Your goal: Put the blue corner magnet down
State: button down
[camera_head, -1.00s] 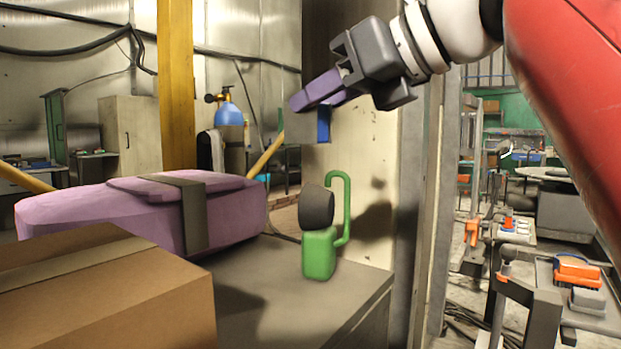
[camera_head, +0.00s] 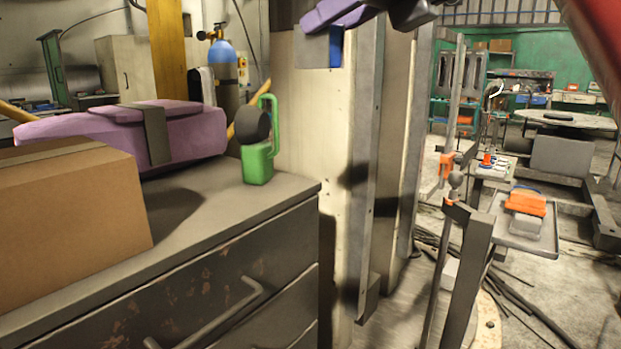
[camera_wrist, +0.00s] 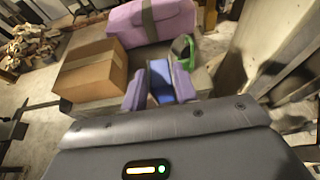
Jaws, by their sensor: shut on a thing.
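The blue corner magnet (camera_head: 335,48) hangs below the purple fingers of my gripper (camera_head: 335,14) at the top of the head view, where the gripper is partly cut off. A grey face shows on the magnet's left. In the wrist view the blue magnet (camera_wrist: 160,80) sits between the two purple fingers of my gripper (camera_wrist: 159,88), which is shut on it. The magnet is in the air, in front of a pale panel (camera_head: 305,110) in the head view. I cannot tell its exact distance from the panel.
A grey drawer cabinet (camera_head: 215,212) carries a cardboard box (camera_head: 75,220), a purple strapped case (camera_head: 195,132) and a green can with a black round part (camera_head: 258,165). The cabinet top's front right corner is bare. A stand with a tray (camera_head: 515,238) holds an orange item at right.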

jog(key=shift+w+a+f, duration=0.1)
jog(key=shift+w+f, duration=0.2)
jog(key=shift+f, duration=0.45)
jog(key=w+d+f, duration=0.4)
jog(key=f, duration=1.9)
jog(key=w+d+f, duration=0.4)
jog(key=w+f, duration=0.1)
jog(key=f, duration=1.9)
jog(key=w+d+f, duration=0.4)
jog(key=w+f, duration=0.1)
jog(key=f, duration=1.9)
jog(key=shift+w+d, duration=0.2)
jog(key=shift+d, duration=0.05)
jog(key=shift+d, duration=0.1)
